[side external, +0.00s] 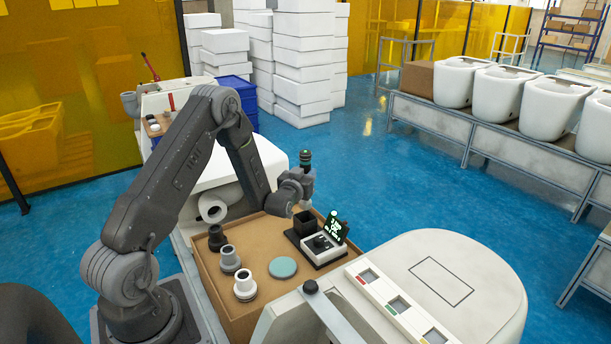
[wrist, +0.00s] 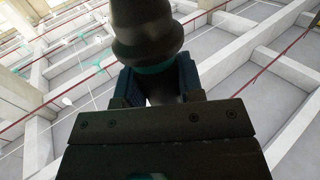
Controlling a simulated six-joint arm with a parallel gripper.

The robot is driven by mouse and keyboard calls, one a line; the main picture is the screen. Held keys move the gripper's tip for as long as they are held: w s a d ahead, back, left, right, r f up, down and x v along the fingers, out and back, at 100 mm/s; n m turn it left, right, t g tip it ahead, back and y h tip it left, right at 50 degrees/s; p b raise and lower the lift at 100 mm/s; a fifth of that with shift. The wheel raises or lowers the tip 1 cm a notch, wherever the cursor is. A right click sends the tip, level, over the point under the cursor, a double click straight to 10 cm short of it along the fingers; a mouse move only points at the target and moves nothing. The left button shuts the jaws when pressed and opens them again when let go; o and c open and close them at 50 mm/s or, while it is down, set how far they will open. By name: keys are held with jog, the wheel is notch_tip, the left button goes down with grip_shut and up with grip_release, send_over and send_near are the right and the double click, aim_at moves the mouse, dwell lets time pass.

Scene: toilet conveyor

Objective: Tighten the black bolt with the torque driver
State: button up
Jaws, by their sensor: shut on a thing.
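My gripper (side external: 300,190) is in the middle of the side view, above the brown tray's far edge. The driver's lower end is hard to make out. A small black piece (side external: 310,286) sits on a grey bar by the white toilet body; I cannot tell if it is the black bolt.
The tray (side external: 210,278) holds several round fittings (side external: 230,258), a teal disc (side external: 283,267) and a black-and-white device (side external: 322,248) with a lit display, beside a dark square holder (side external: 303,222). A white toilet body (side external: 470,290) stands front right. Toilets line a rack (side external: 470,130) behind.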

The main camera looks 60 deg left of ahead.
jog(key=shift+r, duration=0.1)
grip_shut()
jog(key=shift+w+d+r, duration=0.1)
jog(key=shift+d+r, duration=0.05)
jog(key=shift+r, duration=0.05)
jog(key=s+d+r+m+t+h, duration=0.1)
jog(key=d+r+m+h, duration=0.5)
jog(key=d+r+h, duration=0.4)
jog(key=s+d+r+m+t+h, duration=0.1)
jog(key=d+r+m+h, duration=0.55)
jog(key=d, duration=0.65)
jog(key=s+d+r+m+g+h, duration=0.2)
jog(key=s+d+m+g+h, duration=0.3)
jog(key=s+g, duration=0.3)
jog(key=s+d+r+m+g+h, duration=0.2)
jog(key=s+d+m+g+h, duration=0.4)
jog(key=s, duration=0.7)
jog(key=d+g, duration=0.1)
jog(key=d, duration=0.1)
jog(key=shift+d+r+g, duration=0.3)
jog(key=shift+r+g, duration=0.1)
jog(key=shift+w+f+m+h, duration=0.1)
jog(key=shift+m+h, duration=0.15)
notch_tip(320, 180, down, 6)
